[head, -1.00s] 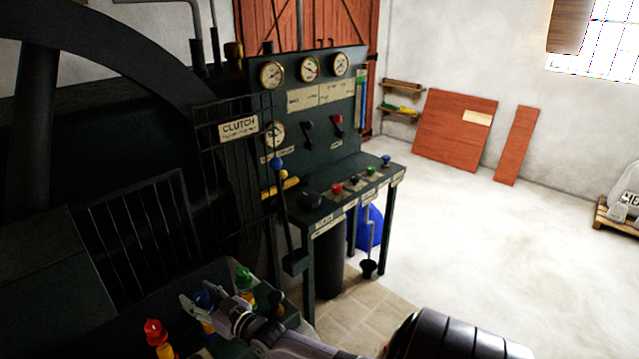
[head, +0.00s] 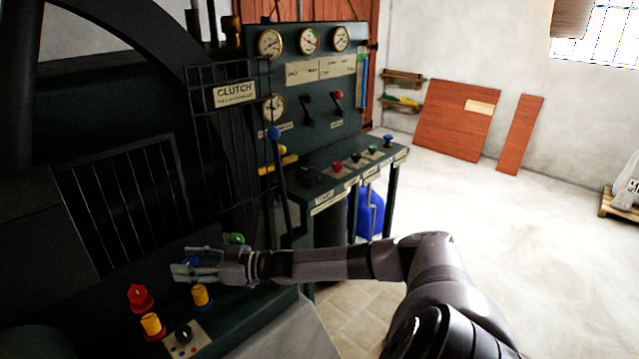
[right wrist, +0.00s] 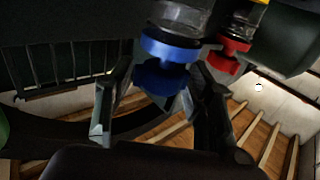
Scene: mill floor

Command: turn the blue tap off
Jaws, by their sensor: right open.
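The blue tap (right wrist: 163,76) shows in the right wrist view between the two fingers of my right gripper (right wrist: 160,92), which is open around it. I cannot tell whether a finger touches it. In the head view my right gripper (head: 184,265) is over the bench at lower left and hides most of the blue tap (head: 191,262). A red tap (head: 139,297) is to the left and nearer; in the right wrist view the red tap (right wrist: 229,56) is beside the right finger. A green tap (head: 235,238) is just behind my gripper. My left gripper is not in view.
Yellow knobs (head: 201,297) and a black knob (head: 184,334) are close to my gripper on the bench. The clutch lever (head: 279,165) stands behind my arm, before a panel (head: 325,95) with gauges. Open floor (head: 500,230) lies to the right.

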